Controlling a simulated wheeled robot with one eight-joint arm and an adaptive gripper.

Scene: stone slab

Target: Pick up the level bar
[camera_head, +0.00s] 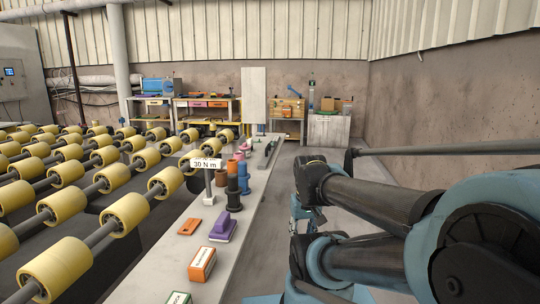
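The stone slab (150,272) runs from the front toward the back. I cannot tell for certain which thing is the level bar. A small flat orange piece with a dark mark (190,226) lies on the slab, left of a purple block with a raised top (223,229). A thin dark long shape (270,147) lies near the slab's far end, too small to make out. My gripper (305,213) hangs right of the slab, apart from the things on it. My own arm partly hides it, and its fingers are too small to read.
An orange-and-white box (202,264) and a partly cut-off green-marked box (179,298) stand at the front. Yellow rollers (127,211) fill the left.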

